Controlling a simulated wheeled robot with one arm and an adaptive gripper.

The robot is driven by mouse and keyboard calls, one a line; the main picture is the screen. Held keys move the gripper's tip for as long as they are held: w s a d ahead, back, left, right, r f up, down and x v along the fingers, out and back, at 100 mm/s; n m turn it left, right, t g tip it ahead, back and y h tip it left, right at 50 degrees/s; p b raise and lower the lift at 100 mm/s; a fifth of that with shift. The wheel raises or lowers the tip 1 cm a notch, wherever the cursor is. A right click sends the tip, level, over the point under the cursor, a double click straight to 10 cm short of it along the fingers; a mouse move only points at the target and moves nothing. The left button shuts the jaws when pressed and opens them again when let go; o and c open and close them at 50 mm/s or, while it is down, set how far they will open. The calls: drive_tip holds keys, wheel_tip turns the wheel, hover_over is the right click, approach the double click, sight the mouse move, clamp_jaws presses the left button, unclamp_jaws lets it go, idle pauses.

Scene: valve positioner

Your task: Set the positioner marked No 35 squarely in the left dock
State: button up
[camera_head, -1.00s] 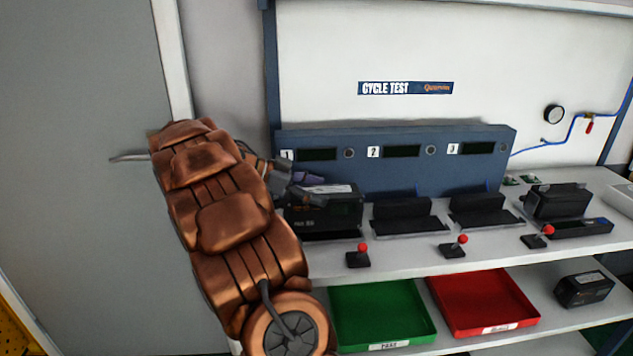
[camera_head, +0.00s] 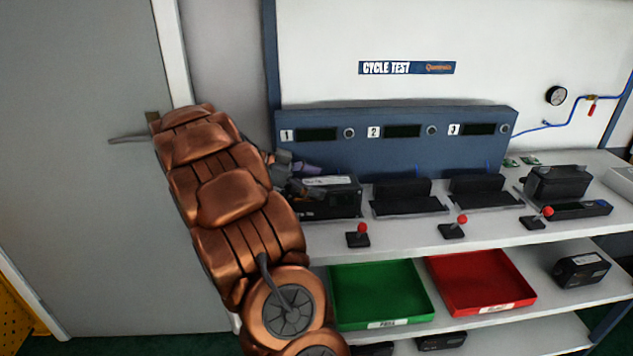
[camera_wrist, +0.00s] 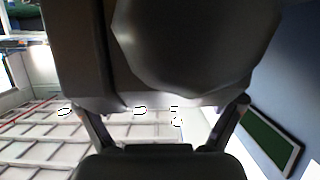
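The black positioner (camera_head: 335,203) with a pale top label sits at the left dock, below the panel number 1. Its front marking is too small to read surely. My gripper (camera_head: 308,188) is at its upper left side and appears shut on it. The positioner hides most of the left dock, so I cannot tell whether it is fully seated or square. In the wrist view, my gripper's two fingers (camera_wrist: 163,122) meet a large dark body, and a green display shows at the right.
The middle dock (camera_head: 408,208) and right dock (camera_head: 487,200) are empty. Red-knobbed levers, one of them (camera_head: 361,234), stand in front of the docks. Another black unit (camera_head: 557,183) sits at the right. A green tray (camera_head: 380,290) and red tray (camera_head: 480,280) lie below.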

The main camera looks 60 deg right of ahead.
drive_tip(key=shift+o, duration=0.2)
drive_tip(key=shift+r, duration=0.1)
drive_tip(key=shift+w, duration=0.1)
drive_tip(key=v, duration=1)
drive_tip(key=shift+w+a+r, duration=0.15)
drive_tip(key=shift+a+r, duration=0.05)
drive_tip(key=shift+r, duration=0.2)
drive_tip(key=shift+w+a+p, duration=0.35)
drive_tip(key=shift+w+p, duration=0.05)
drive_tip(key=shift+w, duration=0.05)
drive_tip(key=shift+a, duration=0.1)
drive_tip(key=s+a+f+n+t+y, duration=0.2)
drive_tip(key=s+a+f+n+t, duration=0.1)
drive_tip(key=s+a+n, duration=0.4)
drive_tip(key=s+a+f+n+t+y, duration=0.3)
drive_tip(key=s+a+n, duration=0.5)
drive_tip(key=a+n, duration=0.4)
drive_tip(key=s+a+f+n+t+y, duration=0.2)
drive_tip(key=s+a+f+n, duration=0.3)
drive_tip(key=a, duration=1.1)
drive_tip(key=s+n+y, duration=0.1)
drive_tip(key=s+n, duration=0.2)
drive_tip(key=n, duration=0.1)
drive_tip(key=shift+s+f+t, duration=0.15)
drive_tip(key=shift+f+t, duration=0.15)
drive_tip(key=shift+t, duration=0.1)
